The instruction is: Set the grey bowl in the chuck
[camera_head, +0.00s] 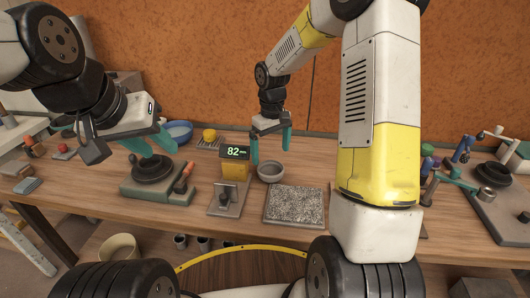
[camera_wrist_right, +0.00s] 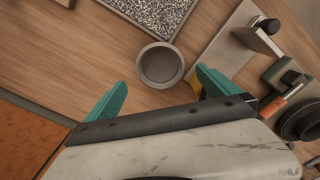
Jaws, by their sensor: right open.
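The grey bowl (camera_head: 270,172) stands upright and looks empty on the wooden table, just behind the speckled slab. It also shows in the right wrist view (camera_wrist_right: 160,66). My right gripper (camera_head: 271,148) is open above and behind the bowl, fingers pointing down. In the wrist view the bowl lies between and just beyond the fingertips, apart from them. The chuck (camera_head: 152,170) appears to be the black round piece on a grey-green base with a red-handled lever, left of the bowl; nothing shows in it. My left gripper (camera_head: 151,147) is open and empty just above it.
A display reading 82 (camera_head: 236,153) stands on a yellow block left of the bowl, behind a grey plate with a knob (camera_head: 226,202). The speckled slab (camera_head: 294,206) lies in front. A blue bowl (camera_head: 178,131) is at back left. Clamps and fixtures (camera_head: 490,178) crowd the right.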

